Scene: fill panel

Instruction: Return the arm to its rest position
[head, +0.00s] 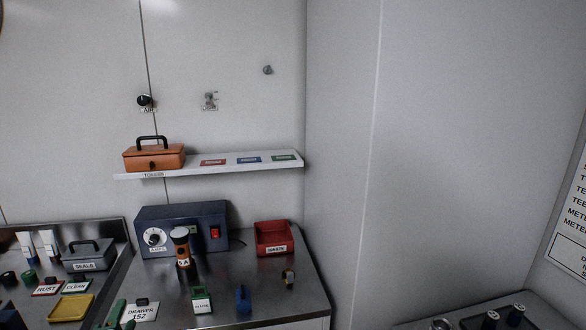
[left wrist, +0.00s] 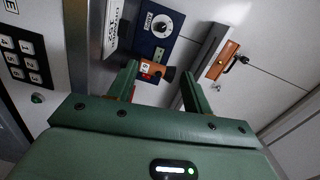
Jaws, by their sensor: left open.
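My left gripper (head: 121,318) shows only as green finger parts at the bottom left edge of the head view, in front of the drawer sign. In the left wrist view my left gripper (left wrist: 158,72) has its two green fingers spread apart with nothing held. An orange and black canister (head: 182,250) stands on the steel counter in front of the blue box; in the wrist view the canister (left wrist: 152,70) appears beyond and between the fingers. The rest of the left arm is hidden. My right arm and gripper are not in view.
The counter (head: 265,300) holds a blue dial box (head: 205,225), a red waste bin (head: 274,240), a "DRAWER 152" sign (head: 141,312) and small coloured items. An orange toolbox (head: 154,158) sits on the wall shelf (head: 225,168). A keypad (left wrist: 22,55) is left in the wrist view.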

